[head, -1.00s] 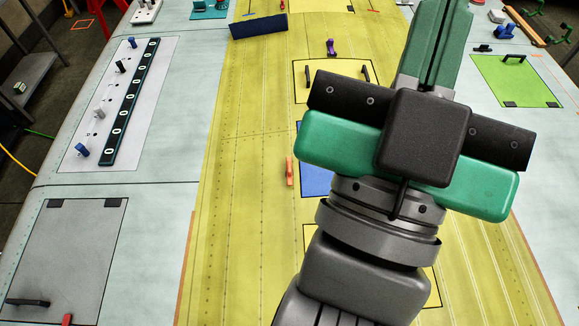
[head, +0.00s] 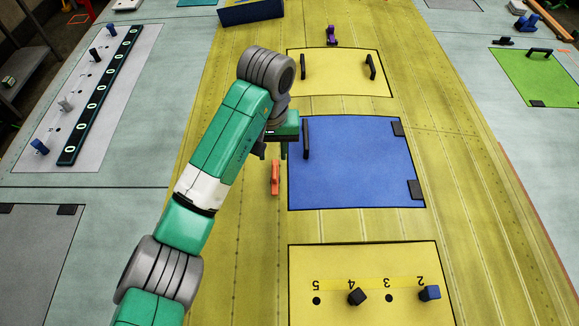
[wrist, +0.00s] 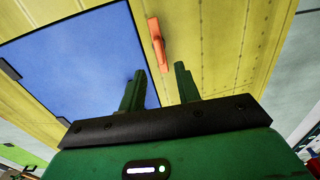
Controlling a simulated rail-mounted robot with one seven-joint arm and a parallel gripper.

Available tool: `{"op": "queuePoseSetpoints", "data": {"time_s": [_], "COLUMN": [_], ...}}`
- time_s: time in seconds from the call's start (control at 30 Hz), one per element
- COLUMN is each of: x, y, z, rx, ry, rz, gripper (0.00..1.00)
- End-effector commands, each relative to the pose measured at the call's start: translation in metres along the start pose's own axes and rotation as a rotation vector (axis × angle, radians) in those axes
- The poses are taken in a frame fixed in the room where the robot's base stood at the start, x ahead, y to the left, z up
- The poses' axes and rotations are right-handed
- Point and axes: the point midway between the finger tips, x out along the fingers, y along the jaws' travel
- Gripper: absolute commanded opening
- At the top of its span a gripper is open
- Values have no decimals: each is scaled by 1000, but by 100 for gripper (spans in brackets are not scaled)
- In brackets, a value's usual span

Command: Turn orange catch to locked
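The orange catch (head: 275,178) sits on the yellow wing skin just left of the blue panel (head: 350,175). Its long side runs roughly up and down in the head view. It also shows in the wrist view (wrist: 158,43), beyond my fingertips. My gripper (wrist: 160,73) is open, with its two green fingers apart and nothing between them. In the wrist view the catch lies ahead of the gap between the fingers, apart from them. In the head view my gripper is just above the catch in the picture and partly hidden by my arm.
The blue panel has a dark handle (head: 306,138) close to my gripper. A yellow panel with two handles (head: 340,75) lies farther off. A nearer numbered panel (head: 330,270) carries a black and a blue knob. A dark slotted strip (head: 100,95) lies at left.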

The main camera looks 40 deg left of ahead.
Motion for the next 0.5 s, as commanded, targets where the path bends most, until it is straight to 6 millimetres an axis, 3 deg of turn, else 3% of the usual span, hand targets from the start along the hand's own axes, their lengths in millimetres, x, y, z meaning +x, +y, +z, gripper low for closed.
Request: {"op": "queuePoseSetpoints", "data": {"time_s": [0.13,0.5], "x": [10,71], "y": [1,2], "z": [0,0], "rx": [2,3], "ry": [1,5], "rz": [1,3], "gripper": [33,33]}}
